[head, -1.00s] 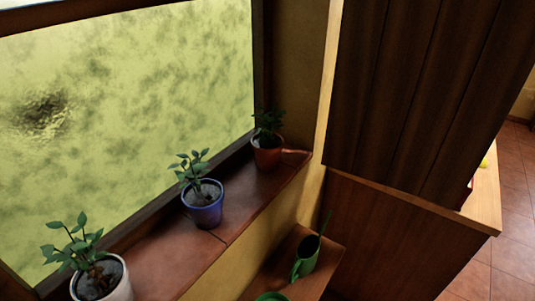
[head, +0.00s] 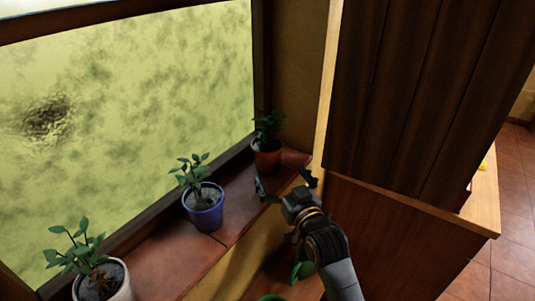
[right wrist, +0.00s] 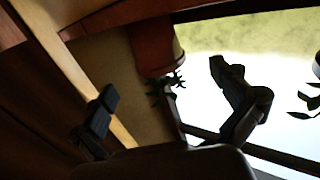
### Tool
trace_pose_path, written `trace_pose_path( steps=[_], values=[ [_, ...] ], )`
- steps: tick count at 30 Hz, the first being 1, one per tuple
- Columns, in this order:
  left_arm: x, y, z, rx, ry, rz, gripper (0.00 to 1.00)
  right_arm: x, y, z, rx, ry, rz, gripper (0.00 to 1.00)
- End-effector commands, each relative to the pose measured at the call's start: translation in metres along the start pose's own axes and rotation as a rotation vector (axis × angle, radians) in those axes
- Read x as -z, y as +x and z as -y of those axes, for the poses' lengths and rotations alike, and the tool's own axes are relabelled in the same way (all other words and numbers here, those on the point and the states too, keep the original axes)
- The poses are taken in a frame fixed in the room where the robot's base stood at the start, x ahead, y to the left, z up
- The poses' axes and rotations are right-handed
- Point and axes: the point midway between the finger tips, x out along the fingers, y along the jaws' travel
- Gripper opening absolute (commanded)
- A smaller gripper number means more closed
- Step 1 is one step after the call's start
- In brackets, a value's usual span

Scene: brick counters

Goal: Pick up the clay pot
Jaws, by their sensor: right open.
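The clay pot (head: 267,160), reddish brown with a small leafy plant, stands upright at the far end of the window sill. My right gripper (head: 285,184) is open and empty, just in front of the pot and apart from it. In the right wrist view the pot (right wrist: 154,46) appears upside down, with its leaves pointing down, between the spread fingers of the gripper (right wrist: 166,90). My left gripper is not in view.
A blue pot (head: 205,218) with a plant stands nearer on the sill (head: 165,262), and a white pot (head: 122,287) stands nearest. A dark wooden cabinet (head: 420,95) is close on the right. A green watering can (head: 299,270) is partly hidden behind my right arm.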

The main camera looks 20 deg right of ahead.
Motion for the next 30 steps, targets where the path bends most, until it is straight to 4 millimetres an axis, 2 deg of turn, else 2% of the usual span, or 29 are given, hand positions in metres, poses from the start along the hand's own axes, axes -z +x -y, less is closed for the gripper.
trace_pose_path(
  steps=[1, 4, 11, 17, 21, 30],
  values=[
    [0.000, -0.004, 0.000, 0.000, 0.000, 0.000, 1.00, 0.003, 0.011, 0.000, 0.001, 0.001, -0.001, 1.00],
    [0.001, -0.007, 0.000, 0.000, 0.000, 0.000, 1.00, 0.002, 0.026, 0.000, 0.001, 0.001, 0.001, 1.00],
    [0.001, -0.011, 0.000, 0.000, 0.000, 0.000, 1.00, 0.001, 0.042, -0.001, 0.001, 0.000, 0.002, 1.00],
    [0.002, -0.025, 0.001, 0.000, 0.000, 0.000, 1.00, 0.006, 0.069, -0.006, 0.000, -0.001, 0.003, 1.00],
    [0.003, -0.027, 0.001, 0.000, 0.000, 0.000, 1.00, 0.003, 0.085, -0.006, 0.001, 0.000, 0.003, 1.00],
    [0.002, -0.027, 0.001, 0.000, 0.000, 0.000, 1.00, 0.001, 0.090, -0.006, 0.001, 0.000, 0.002, 1.00]
  ],
)
